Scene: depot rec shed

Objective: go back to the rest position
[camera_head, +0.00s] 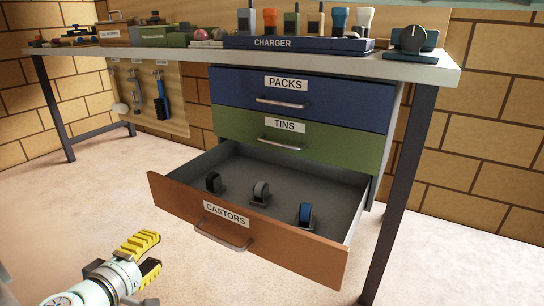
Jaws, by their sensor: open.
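My gripper (150,258) is at the lower left of the head view, with yellow ridged pads on dark fingers. Its fingers are apart and nothing shows between them. It is in front of and to the left of the orange CASTORS drawer (285,252), apart from its handle (226,238). The drawer is pulled out under the bench. Three castors lie in it: a black one (214,182), a grey one (261,192) and a blue one (305,214).
The blue PACKS drawer (330,98) and green TINS drawer (340,148) are shut. The bench top (420,68) carries a charger (330,44) and several other items. Bench legs (398,200) stand at the sides. Floor at left is clear.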

